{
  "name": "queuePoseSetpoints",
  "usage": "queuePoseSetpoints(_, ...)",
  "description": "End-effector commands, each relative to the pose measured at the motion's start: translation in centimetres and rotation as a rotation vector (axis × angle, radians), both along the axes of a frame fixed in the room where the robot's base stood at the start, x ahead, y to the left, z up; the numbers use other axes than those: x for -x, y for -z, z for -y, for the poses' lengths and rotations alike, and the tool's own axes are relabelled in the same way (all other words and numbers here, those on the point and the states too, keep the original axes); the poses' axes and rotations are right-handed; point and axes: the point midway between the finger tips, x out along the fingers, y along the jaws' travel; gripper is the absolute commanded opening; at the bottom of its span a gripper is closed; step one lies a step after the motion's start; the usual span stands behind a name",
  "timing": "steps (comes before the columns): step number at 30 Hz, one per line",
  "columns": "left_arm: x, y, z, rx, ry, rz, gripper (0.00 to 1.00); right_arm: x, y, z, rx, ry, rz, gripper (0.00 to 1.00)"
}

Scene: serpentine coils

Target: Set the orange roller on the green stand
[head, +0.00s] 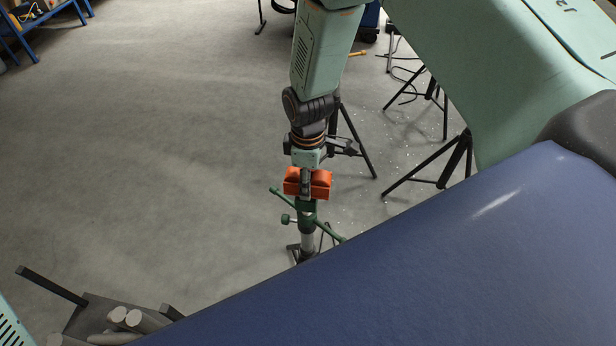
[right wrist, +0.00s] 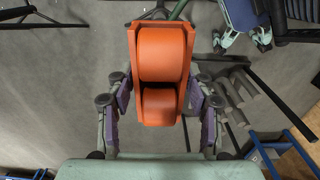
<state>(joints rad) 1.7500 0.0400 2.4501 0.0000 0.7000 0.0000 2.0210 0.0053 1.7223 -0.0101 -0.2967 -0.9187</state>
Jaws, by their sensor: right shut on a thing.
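The orange roller (head: 321,184) is held by my right gripper (head: 308,172), whose arm comes down from the top of the head view. The roller also shows in the right wrist view (right wrist: 161,52), with the right gripper's fingers (right wrist: 160,112) on either side of its lower part. The green stand (head: 305,209) is directly below the roller in the head view, with a green crossbar and handles on a grey post. The roller overlaps the stand's top there, and I cannot tell whether they touch. My left gripper is not in view.
A dark rack with grey cylinders (head: 128,318) is at the bottom left. Black tripod legs (head: 440,165) and cables stand to the right of the arm. A blue shelf (head: 40,22) is at the far left. The grey floor at left is clear.

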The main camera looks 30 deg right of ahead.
Motion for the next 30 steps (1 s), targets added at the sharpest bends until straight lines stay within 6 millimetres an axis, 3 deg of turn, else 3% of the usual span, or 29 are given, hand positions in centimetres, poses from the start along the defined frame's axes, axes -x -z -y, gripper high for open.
queuePoseSetpoints(30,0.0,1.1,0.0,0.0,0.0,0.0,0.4,0.0,1.7,0.0,0.0,0.0,-0.003,0.0)
